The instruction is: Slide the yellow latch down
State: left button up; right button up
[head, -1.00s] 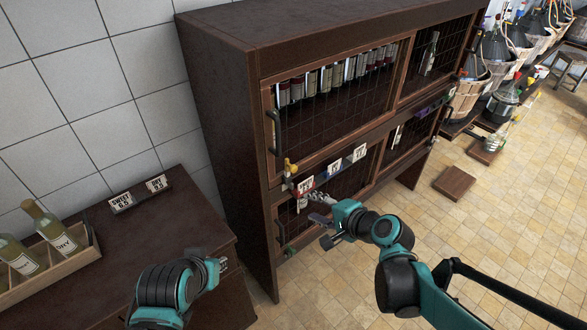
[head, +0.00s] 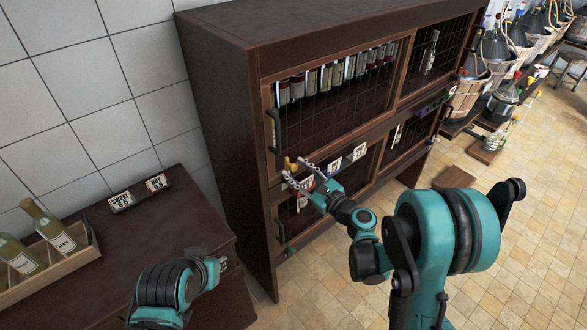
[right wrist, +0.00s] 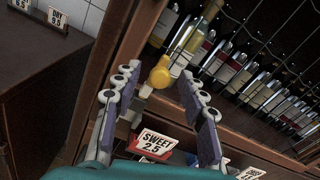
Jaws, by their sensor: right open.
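The yellow latch (head: 290,162) is on the left of the dark cabinet's front, at the rail between the upper and lower doors. My right gripper (head: 297,172) is open in front of the latch. In the right wrist view the fingers of the right gripper (right wrist: 157,84) stand apart on either side of the knob, with gaps visible.
A "SWEET 2.5" price sign (right wrist: 155,143) stands just below the knob, with more signs along the rail (head: 347,160). A dark door handle (head: 275,131) is at upper left. Bottles (head: 335,74) stand behind wire mesh. A side counter (head: 150,226) holds a bottle crate.

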aim_at(288, 171)
jog(key=shift+x, duration=0.95)
grip_shut()
notch_tip(288, 171, down, 4)
jog(key=b, duration=0.3)
jog(key=shift+r, duration=0.25)
jog(key=shift+s+r, duration=0.1)
jog(key=shift+r, duration=0.05)
grip_release()
